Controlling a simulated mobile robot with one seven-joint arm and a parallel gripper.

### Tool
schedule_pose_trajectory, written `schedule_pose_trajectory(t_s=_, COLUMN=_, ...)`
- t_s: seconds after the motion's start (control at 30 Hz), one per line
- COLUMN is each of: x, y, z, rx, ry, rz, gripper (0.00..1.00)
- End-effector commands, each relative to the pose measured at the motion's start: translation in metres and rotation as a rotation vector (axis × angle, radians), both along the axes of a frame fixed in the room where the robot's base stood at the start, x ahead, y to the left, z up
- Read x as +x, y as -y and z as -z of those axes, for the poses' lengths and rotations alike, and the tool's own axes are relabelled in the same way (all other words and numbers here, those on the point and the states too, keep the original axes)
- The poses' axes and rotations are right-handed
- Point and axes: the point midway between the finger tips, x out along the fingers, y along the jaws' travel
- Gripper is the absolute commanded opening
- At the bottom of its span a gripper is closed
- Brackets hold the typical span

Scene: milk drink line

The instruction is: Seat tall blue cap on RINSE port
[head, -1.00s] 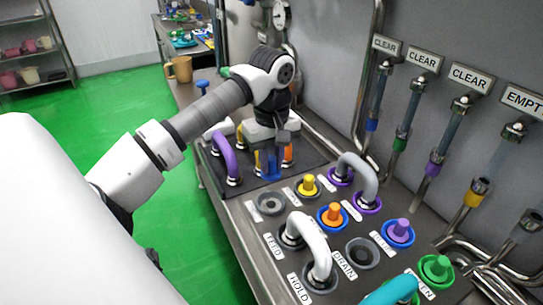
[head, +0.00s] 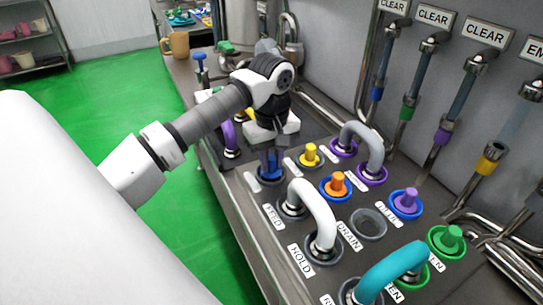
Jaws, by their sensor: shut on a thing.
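My gripper (head: 271,146) points down and is shut on the tall blue cap (head: 270,168). The cap is upright, its upper part between the fingers. It is at the port left of the yellow cap (head: 311,155). The grey ring of that port (head: 262,184) shows only in part around the cap's base. I cannot tell whether the cap is fully down. The label beside this port (head: 251,182) is too small to read, so I cannot confirm that it says RINSE.
An orange cap (head: 337,184), a purple cap (head: 407,200) and a green cap (head: 449,238) stand on other ports. A white hose loop (head: 318,205), a grey loop (head: 368,137) and a teal loop (head: 392,268) rise nearby. The DRAIN port (head: 368,223) is open.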

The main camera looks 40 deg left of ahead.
Motion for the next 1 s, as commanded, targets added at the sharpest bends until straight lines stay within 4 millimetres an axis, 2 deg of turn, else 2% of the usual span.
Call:
schedule_pose_trajectory(t_s=0.33, x=0.0, y=0.0, z=0.004, rx=0.0, ry=0.0, rz=0.0, gripper=0.0)
schedule_pose_trajectory(t_s=0.37, x=0.0, y=0.0, z=0.004, rx=0.0, ry=0.0, rz=0.0, gripper=0.23)
schedule_pose_trajectory(t_s=0.5, x=0.0, y=0.0, z=0.004, rx=0.0, ry=0.0, rz=0.0, gripper=0.42)
schedule_pose_trajectory(t_s=0.57, x=0.0, y=0.0, z=0.004, rx=0.0, ry=0.0, rz=0.0, gripper=0.47)
schedule_pose_trajectory(t_s=0.87, x=0.0, y=0.0, z=0.002, rx=0.001, ry=-0.001, rz=0.0, gripper=0.47)
schedule_pose_trajectory(t_s=1.0, x=0.0, y=-0.001, z=-0.012, rx=0.003, ry=-0.001, rz=-0.001, gripper=0.47)
